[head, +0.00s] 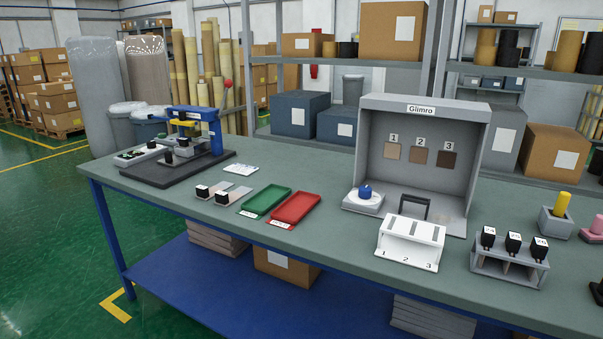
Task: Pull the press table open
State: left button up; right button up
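The press (212,128) stands at the far left end of the workbench, on a dark base plate (190,172). It has a blue frame, a yellow part under its top and a lever with a red ball (228,84). The press table (128,160) is a light grey slab low at the front left of the press, with small dark and green parts on it. A black knob or block (168,157) sits near its right end. How far the table is out is too small to tell. Neither of my grippers is in view.
On the green workbench (330,160) lie a white card (240,168), two plates with black blocks (222,197), a green tray (248,213) and a red tray (278,221). A grey booth (372,120), a white numbered stand (411,245) and a grey rack (484,268) stand to the right.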

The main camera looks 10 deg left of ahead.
aim_at(182, 156)
jog(key=i+j+z, duration=0.15)
jog(key=j, duration=0.65)
jog(key=i+j+z, duration=0.15)
jog(key=j, duration=0.65)
jog(key=j+z, duration=0.15)
jog(key=j, duration=0.65)
jog(key=i+j+z, duration=0.1)
jog(key=j, duration=0.4)
jog(key=i+j+z, duration=0.1)
jog(key=j, duration=0.45)
jog(key=j+z, duration=0.1)
jog(key=j, duration=0.45)
